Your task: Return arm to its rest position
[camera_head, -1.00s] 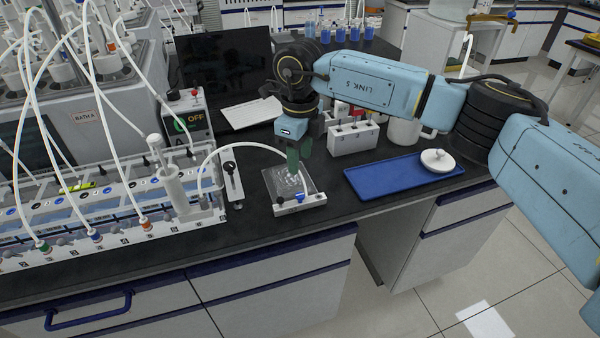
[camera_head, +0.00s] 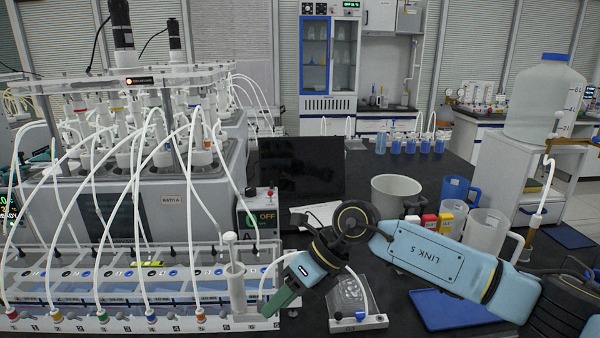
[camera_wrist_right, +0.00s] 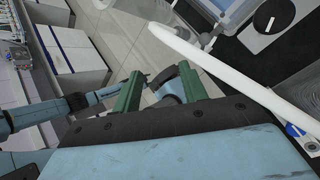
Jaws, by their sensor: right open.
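My right arm comes in from the right in the head view, its blue link labelled LINK 5 reaching over the bench. My right gripper (camera_head: 281,302) is in front of the tube rack, with green fingers pointing down and left. In the right wrist view the two green fingers of the right gripper (camera_wrist_right: 158,95) stand apart with nothing between them. Beyond them are the floor, white cabinets and parts of my own body. My left gripper is not in the head view.
A clear block with a blue tap (camera_head: 357,312) is just right of the gripper. A tube rack (camera_head: 130,285) with white hoses stands left. A blue tray (camera_head: 455,312) lies under my arm. A white bucket (camera_head: 396,195) and mugs stand behind the arm. A white hose crosses close in the wrist view (camera_wrist_right: 235,75).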

